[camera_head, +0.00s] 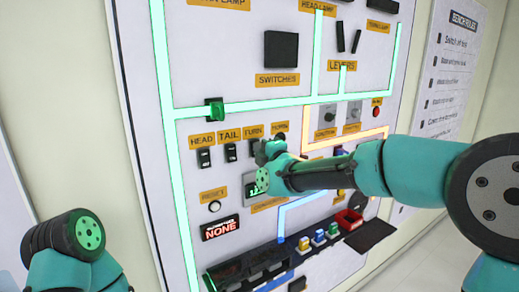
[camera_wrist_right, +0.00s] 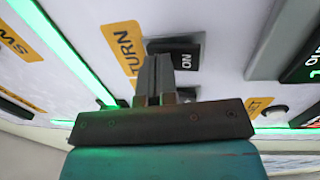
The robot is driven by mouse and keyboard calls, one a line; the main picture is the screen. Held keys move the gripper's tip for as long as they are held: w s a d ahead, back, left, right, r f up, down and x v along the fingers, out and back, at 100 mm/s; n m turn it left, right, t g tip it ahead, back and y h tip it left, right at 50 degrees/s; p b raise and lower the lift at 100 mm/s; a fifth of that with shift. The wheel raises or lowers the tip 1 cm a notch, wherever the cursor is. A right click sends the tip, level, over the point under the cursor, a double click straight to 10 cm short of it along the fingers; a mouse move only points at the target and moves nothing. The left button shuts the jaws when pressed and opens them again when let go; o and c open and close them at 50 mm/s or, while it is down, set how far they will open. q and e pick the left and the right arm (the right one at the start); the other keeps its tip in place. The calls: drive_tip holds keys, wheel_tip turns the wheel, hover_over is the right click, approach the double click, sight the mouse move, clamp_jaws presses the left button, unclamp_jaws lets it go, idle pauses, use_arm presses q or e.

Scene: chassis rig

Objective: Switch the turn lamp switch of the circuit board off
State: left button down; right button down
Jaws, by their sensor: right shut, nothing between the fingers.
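The circuit board (camera_head: 186,105) is a white upright panel with glowing green traces. The turn lamp switch (camera_wrist_right: 182,56) is a black rocker beside the orange TURN label (camera_wrist_right: 124,46) in the right wrist view; its visible face reads ON, upside down. In the head view it is mostly hidden behind my right gripper (camera_head: 261,150), below the TURN label (camera_head: 253,131). My right gripper is shut and empty, its fingertips (camera_wrist_right: 155,60) overlapping the switch; I cannot tell whether they touch. My left arm shows at the lower left, but its fingers are not visible.
The head switch (camera_head: 204,158) and tail switch (camera_head: 231,152) sit left of the turn switch. A round reset button (camera_head: 214,207) and a display reading NONE (camera_head: 220,229) are below. A ledge with colored blocks and a red bin (camera_head: 349,219) juts out at the bottom.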

drive_tip(key=s+d+r, duration=0.2)
drive_tip(key=s+d, duration=0.4)
drive_tip(key=s, duration=0.6)
drive_tip(key=shift+d, duration=0.25)
drive_tip(key=shift+r, duration=0.1)
drive_tip(key=d+f+m+g+h, duration=0.2)
drive_tip(key=d+f+m+g, duration=0.3)
drive_tip(key=f, duration=1.3)
drive_tip(key=f+m+g+h, duration=0.2)
drive_tip(key=f+m, duration=0.5)
drive_tip(key=f, duration=1.1)
drive_tip(key=s+d+f+m+g, duration=0.2)
drive_tip(key=s+f+m+g, duration=0.1)
drive_tip(key=s+f, duration=0.4)
drive_tip(key=s+d+f+m+g, duration=0.2)
drive_tip(key=s+f+m, duration=0.4)
drive_tip(key=f, duration=0.5)
drive_tip(key=s+d+f+m+g+h, duration=0.1)
drive_tip(key=s+f+m+g, duration=0.3)
drive_tip(key=s+f, duration=0.5)
drive_tip(key=shift+s+d+f+m, duration=0.3)
drive_tip(key=shift+d+f, duration=0.15)
drive_tip(key=shift+d, duration=0.3)
